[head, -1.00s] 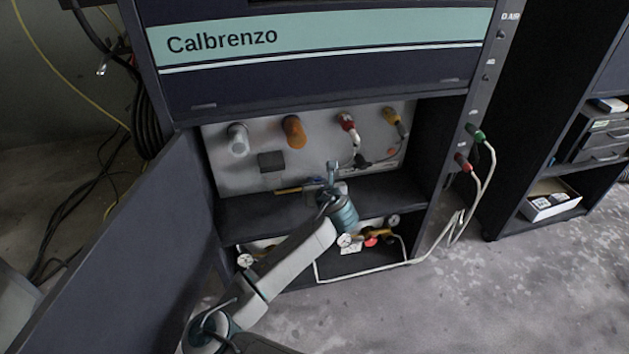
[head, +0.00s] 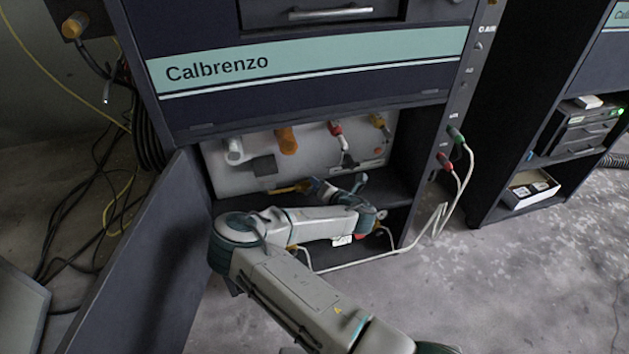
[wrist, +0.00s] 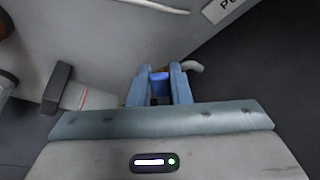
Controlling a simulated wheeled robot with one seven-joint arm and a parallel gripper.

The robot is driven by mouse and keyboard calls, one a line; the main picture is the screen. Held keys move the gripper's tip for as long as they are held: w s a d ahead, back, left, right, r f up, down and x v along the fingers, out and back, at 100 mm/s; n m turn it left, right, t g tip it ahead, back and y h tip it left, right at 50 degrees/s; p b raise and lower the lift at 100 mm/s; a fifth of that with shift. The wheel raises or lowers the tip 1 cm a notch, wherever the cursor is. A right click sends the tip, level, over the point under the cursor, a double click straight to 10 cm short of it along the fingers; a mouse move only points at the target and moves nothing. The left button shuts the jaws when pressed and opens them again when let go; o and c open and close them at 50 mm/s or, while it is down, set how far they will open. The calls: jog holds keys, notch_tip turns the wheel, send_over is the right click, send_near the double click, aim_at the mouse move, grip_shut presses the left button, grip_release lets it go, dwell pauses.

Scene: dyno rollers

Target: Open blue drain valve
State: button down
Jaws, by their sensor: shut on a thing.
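The blue drain valve's handle (wrist: 158,82) shows in the wrist view as a bright blue piece between my gripper's two pale blue fingers. My gripper (wrist: 159,72) is shut on it. The valve's body behind the fingers is mostly hidden. In the head view my gripper (head: 314,187) reaches into the open lower bay of the Calbrenzo cabinet, low in front of the panel. My own arm covers part of the bay there, and the handle's exact angle cannot be told.
The pale panel (head: 222,178) carries a white knob (head: 235,150), an orange knob (head: 286,140) and a red fitting (head: 336,128). A yellow handle (head: 284,188) lies just left of my gripper. The open cabinet door (head: 150,260) stands at left. White hoses (head: 437,220) hang at right.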

jog(key=shift+f+m, duration=0.2)
jog(key=shift+m, duration=0.1)
dwell(0.4)
jog(key=c, duration=1.3)
grip_release()
jog(key=shift+c, duration=0.2)
jog(key=shift+d, duration=0.1)
jog(key=p+v, duration=0.3)
jog(key=v, duration=1)
jog(key=shift+s+d, duration=0.3)
